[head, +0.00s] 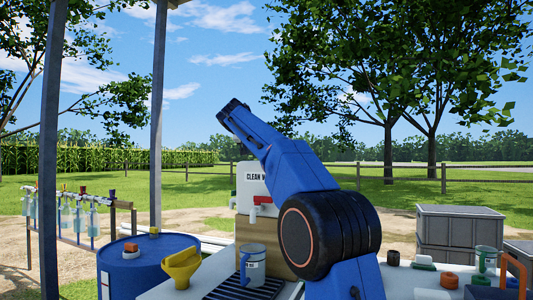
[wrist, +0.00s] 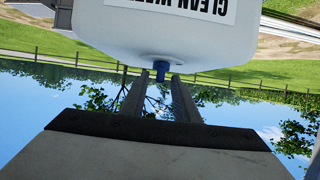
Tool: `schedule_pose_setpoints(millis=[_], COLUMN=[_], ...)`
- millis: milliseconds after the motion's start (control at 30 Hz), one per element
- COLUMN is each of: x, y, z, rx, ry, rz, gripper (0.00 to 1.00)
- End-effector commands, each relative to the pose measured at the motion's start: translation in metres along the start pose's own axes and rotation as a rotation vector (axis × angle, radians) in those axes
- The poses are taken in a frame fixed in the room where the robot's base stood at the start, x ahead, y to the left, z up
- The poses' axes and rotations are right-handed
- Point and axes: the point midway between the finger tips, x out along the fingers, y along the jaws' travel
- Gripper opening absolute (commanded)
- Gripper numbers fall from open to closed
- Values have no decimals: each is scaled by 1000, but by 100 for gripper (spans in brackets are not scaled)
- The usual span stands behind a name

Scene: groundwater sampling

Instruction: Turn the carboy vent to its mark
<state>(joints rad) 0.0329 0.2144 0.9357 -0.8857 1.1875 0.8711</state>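The white carboy (head: 242,186), labelled "CLEAN W…", stands on a wooden block (head: 247,238), partly hidden behind my blue arm. A tap with a red handle is on its front. In the wrist view the carboy (wrist: 105,25) appears upside down. Its small blue vent (wrist: 161,67) sticks out of the carboy's top. My gripper (wrist: 159,79) is open, with its two fingers pointing at the carboy and their tips either side of the vent. I cannot tell whether they touch it. No mark on the vent is visible. The gripper is hidden in the head view.
Small caps and a green-rimmed jar (head: 486,260) sit at right. Grey crates (head: 460,231) stand behind.

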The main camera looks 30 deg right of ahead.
Motion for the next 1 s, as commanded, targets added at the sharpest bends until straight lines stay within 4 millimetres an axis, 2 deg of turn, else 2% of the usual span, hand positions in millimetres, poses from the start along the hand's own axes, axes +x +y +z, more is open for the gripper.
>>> schedule_pose_setpoints(millis=[700,833,1000], x=[-137,-152,-162], y=[0,-1,0], z=[0,1,1], rx=[0,0,-1], ry=[1,-1,-1], rz=[-3,-2,0], gripper=[28,28,28])
